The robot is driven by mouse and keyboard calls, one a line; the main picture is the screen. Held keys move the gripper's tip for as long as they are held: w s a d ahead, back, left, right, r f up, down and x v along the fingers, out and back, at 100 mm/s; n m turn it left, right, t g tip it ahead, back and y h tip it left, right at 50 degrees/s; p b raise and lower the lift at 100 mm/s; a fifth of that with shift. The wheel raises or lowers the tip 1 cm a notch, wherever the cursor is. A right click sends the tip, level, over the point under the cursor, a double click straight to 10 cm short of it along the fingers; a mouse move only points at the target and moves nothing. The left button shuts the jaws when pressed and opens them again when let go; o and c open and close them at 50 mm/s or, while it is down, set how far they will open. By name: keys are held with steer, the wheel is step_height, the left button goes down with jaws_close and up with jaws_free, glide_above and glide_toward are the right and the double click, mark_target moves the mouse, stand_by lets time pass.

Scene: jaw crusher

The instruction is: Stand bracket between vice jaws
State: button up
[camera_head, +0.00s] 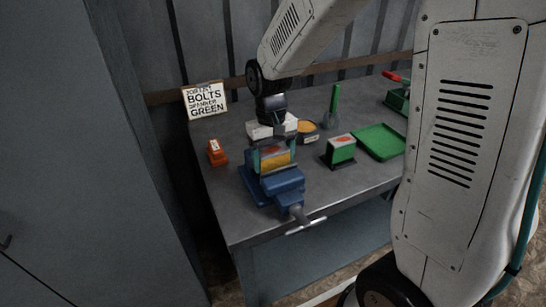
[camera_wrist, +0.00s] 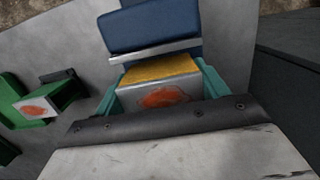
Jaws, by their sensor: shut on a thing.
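The blue vice (camera_head: 283,184) is on the front left of the grey bench, its handle toward the front edge. My gripper (camera_head: 273,157) points down at the vice, with its teal fingers shut on the yellow bracket (camera_head: 279,161). In the wrist view the bracket (camera_wrist: 160,70) shows a yellow face and a pale face with an orange smear, between the fingers of my gripper (camera_wrist: 157,92). One blue vice jaw (camera_wrist: 150,28) with a metal edge lies just beyond the bracket. The bracket's lower end and the near jaw are hidden, so I cannot tell how deep it sits.
A green block with an orange smear (camera_head: 341,150) stands right of the vice. A green tray (camera_head: 380,141) lies farther right. An orange item (camera_head: 217,153) is at the left and a sign (camera_head: 205,101) at the back. A round yellow-topped container (camera_head: 307,128) stands behind.

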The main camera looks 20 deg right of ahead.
mark_target(271, 148)
steer(key=o, duration=1.6)
steer(key=shift+f, duration=0.1)
steer(key=shift+c, duration=0.2)
steer(key=r, duration=0.3)
steer(key=w+r, duration=0.1)
steer(key=r, duration=0.7)
steer(key=shift+w+r, duration=0.1)
steer(key=shift+w, duration=0.1)
steer(key=s+d+r+t, duration=0.1)
steer(key=s, duration=1)
steer(key=s+d+r+t, duration=0.1)
steer(key=s+d+r, duration=0.1)
steer(key=s, duration=1)
steer(key=shift+s+r+t, duration=0.15)
steer(key=shift+s+t, duration=0.1)
steer(key=shift+t, duration=0.05)
